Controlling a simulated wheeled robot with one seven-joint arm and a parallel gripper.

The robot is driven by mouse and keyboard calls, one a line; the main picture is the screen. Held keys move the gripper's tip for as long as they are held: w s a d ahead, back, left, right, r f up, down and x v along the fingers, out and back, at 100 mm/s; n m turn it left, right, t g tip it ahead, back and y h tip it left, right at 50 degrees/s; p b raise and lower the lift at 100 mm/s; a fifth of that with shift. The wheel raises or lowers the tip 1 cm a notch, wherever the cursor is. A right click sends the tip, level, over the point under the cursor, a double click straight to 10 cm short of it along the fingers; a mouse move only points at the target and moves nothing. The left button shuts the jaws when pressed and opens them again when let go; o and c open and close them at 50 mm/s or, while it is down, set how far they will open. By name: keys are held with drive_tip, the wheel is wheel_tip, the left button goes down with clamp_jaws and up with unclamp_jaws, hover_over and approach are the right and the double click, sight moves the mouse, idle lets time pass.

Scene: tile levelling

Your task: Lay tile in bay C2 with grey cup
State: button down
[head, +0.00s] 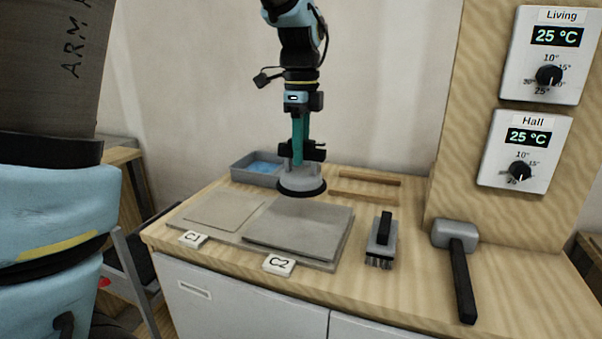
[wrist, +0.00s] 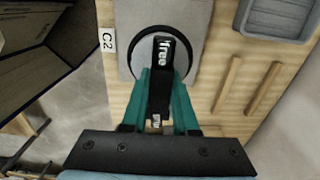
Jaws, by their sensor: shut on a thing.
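My gripper (head: 300,152) is shut on the handle of the grey cup (head: 302,181), a round grey suction cup with a black rim. In the wrist view my gripper (wrist: 160,100) holds the black handle, marked "free" (wrist: 166,52). A grey tile (head: 300,226) lies at bay C2, behind the C2 label (head: 279,265), and looks raised above the board. The cup is over the tile's back part and seems a little above it; contact is unclear. The tile (wrist: 140,20) shows around the cup in the wrist view, partly hidden by it.
Bay C1 (head: 222,211) lies to the left, behind its label (head: 193,239). A grey tray (head: 240,172) with blue contents and wooden strips (head: 365,187) lie at the back. A brush (head: 382,240) and mallet (head: 457,250) lie to the right. A panel with thermostats (head: 525,150) stands at right.

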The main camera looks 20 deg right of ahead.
drive_tip(key=shift+r+p, duration=3.15)
drive_tip(key=shift+r, duration=0.9)
drive_tip(key=shift+s+a+f, duration=0.1)
